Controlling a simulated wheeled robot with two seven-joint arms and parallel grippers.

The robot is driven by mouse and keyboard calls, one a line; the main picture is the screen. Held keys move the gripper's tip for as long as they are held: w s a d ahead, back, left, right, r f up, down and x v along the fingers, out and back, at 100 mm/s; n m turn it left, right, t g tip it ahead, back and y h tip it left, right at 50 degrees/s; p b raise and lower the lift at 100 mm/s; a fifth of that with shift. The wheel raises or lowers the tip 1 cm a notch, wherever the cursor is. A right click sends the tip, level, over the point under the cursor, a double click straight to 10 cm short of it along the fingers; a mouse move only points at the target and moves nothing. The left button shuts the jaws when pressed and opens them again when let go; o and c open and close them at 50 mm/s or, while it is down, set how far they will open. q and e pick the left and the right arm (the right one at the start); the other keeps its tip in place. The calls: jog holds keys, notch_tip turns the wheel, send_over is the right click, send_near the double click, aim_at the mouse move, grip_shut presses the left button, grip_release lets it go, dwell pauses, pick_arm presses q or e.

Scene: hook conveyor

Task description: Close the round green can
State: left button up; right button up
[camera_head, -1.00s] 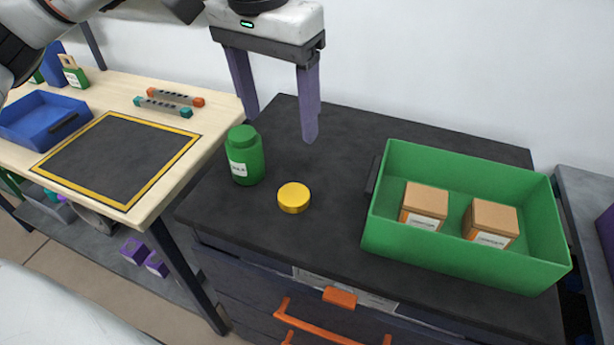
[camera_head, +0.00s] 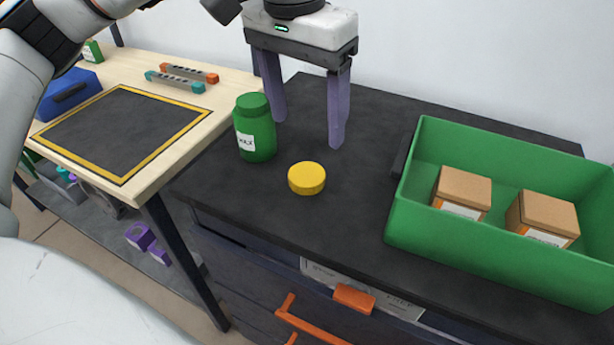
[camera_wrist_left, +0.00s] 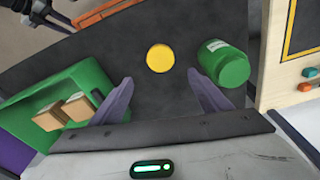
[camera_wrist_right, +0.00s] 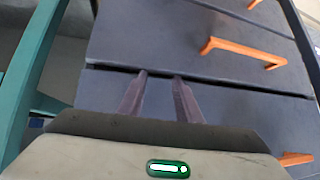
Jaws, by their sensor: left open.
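The round green can (camera_head: 255,130) stands upright on the dark cabinet top, its white label facing front. Its top looks plain green; I cannot tell whether it is open. It also shows in the left wrist view (camera_wrist_left: 222,63), right of the fingers. A round yellow lid (camera_head: 306,178) lies flat in front and to the right of the can, apart from it. In the left wrist view the lid (camera_wrist_left: 160,58) lies beyond the gap between the fingers. My left gripper (camera_head: 308,134) is open and empty, above and behind the lid. My right gripper (camera_wrist_right: 159,76) is open and empty, facing the drawer fronts.
A green crate (camera_head: 470,235) with two brown boxes (camera_head: 462,190) stands on the right of the cabinet top. Drawers with orange handles (camera_head: 310,325) are below. A wooden table (camera_head: 150,190) with a yellow-edged dark mat (camera_head: 120,135) stands at left.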

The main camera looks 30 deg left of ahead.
pick_arm(q)
send_over(307, 174)
jog(key=shift+d+f, duration=0.1)
jog(key=shift+f, duration=2.45)
jog(key=shift+f, duration=0.1)
notch_tip(307, 174, down, 5)
jog(key=shift+s+f, duration=0.1)
jog(key=c, duration=1.1)
notch_tip(307, 174, up, 10)
